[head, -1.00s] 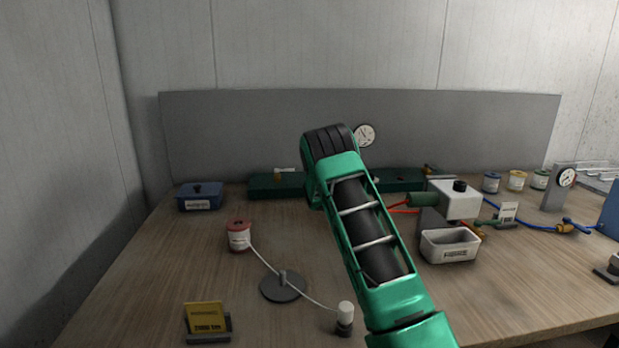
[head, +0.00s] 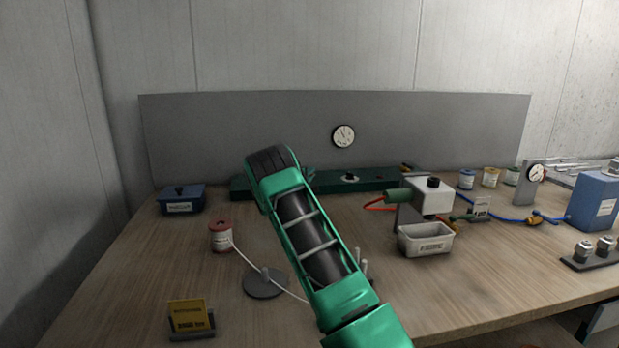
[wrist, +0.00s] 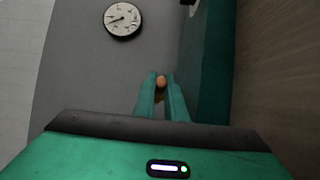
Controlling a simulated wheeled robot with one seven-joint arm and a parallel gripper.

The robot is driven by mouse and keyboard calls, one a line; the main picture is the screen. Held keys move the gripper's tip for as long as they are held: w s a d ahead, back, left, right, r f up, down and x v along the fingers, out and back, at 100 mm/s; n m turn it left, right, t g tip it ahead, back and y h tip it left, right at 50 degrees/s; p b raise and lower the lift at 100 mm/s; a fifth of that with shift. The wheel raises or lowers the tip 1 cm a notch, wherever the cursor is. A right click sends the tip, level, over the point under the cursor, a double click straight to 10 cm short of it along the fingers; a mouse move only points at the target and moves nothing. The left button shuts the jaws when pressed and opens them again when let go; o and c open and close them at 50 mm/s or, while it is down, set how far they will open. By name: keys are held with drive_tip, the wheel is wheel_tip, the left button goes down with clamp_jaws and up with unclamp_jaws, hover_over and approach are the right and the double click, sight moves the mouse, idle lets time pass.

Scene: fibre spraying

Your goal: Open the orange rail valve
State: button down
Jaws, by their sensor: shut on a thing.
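In the wrist view my gripper (wrist: 161,90) has its two green fingers close together around a small orange rounded piece, which looks like the orange rail valve (wrist: 161,81). The dark green rail (wrist: 207,60) runs along the right of the fingers. In the head view the rail (head: 385,183) lies at the back of the table, and my arm covers part of it. My fingers and the held valve are hidden behind the arm there. The valve's handle angle cannot be told.
A wall gauge (head: 343,135) is on the grey back panel (head: 440,135). A blue box (head: 181,199), red spool (head: 221,236) and round stand (head: 262,284) are to the left. A white bin (head: 426,240) is to the right.

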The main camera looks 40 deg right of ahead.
drive_tip(key=shift+a+f, duration=0.15)
drive_tip(key=shift+f, duration=0.25)
drive_tip(key=c, duration=1.8)
unclamp_jaws()
drive_tip(key=shift+r, duration=0.2)
drive_tip(key=v, duration=1)
drive_tip(key=shift+s+a, duration=0.15)
drive_tip(key=shift+a, duration=0.15)
